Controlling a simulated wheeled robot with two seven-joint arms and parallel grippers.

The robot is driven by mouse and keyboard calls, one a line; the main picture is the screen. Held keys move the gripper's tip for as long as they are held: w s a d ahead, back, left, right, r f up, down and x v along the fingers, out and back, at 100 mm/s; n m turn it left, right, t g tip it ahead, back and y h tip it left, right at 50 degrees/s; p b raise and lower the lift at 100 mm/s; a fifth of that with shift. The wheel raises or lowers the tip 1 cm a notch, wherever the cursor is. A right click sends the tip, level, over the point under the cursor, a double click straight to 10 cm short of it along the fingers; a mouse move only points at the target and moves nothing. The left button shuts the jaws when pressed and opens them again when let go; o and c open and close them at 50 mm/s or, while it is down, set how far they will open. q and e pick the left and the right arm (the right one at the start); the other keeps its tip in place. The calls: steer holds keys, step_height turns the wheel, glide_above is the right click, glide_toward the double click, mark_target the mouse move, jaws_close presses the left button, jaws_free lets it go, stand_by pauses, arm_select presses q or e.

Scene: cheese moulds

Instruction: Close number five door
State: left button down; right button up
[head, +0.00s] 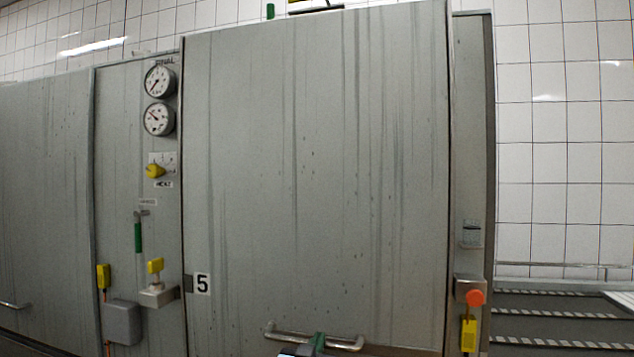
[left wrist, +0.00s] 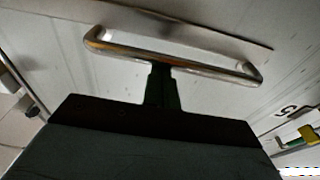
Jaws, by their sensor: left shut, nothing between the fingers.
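The number five door (head: 320,170) is a tall, streaked grey panel with a "5" label (head: 203,284) low on its left side. A dark line runs down its right edge, and I cannot tell how far it stands from the frame. Its metal bar handle (head: 285,332) is at the bottom of the head view and crosses the top of the left wrist view (left wrist: 205,64). My left gripper (head: 318,342) is shut and empty, its fingertips (left wrist: 160,70) at the middle of the handle bar. I cannot tell whether they touch it. My right gripper is not in view.
Left of the door, a panel carries two gauges (head: 159,118), a yellow knob (head: 154,171) and a grey box (head: 122,322). Striped steps (head: 555,315) lie at the far right.

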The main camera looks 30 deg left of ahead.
arm_select(q)
steer(key=f, duration=0.1)
steer(key=f+b, duration=0.1)
steer(key=f, duration=0.1)
steer(key=a+f, duration=0.1)
steer(key=f, duration=0.1)
steer(key=shift+b, duration=0.4)
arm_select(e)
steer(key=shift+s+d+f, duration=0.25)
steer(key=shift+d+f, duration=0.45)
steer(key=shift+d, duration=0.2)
arm_select(q)
steer(key=shift+f, duration=0.15)
step_height(320, 180, up, 7)
steer(key=d+p, duration=0.1)
steer(key=p, duration=1.8)
glide_toward(317, 205)
steer(key=w+r, duration=0.1)
steer(key=w+d+r, duration=0.1)
steer(key=w, duration=0.1)
steer(key=shift+w+d, duration=0.1)
steer(key=shift+w, duration=0.25)
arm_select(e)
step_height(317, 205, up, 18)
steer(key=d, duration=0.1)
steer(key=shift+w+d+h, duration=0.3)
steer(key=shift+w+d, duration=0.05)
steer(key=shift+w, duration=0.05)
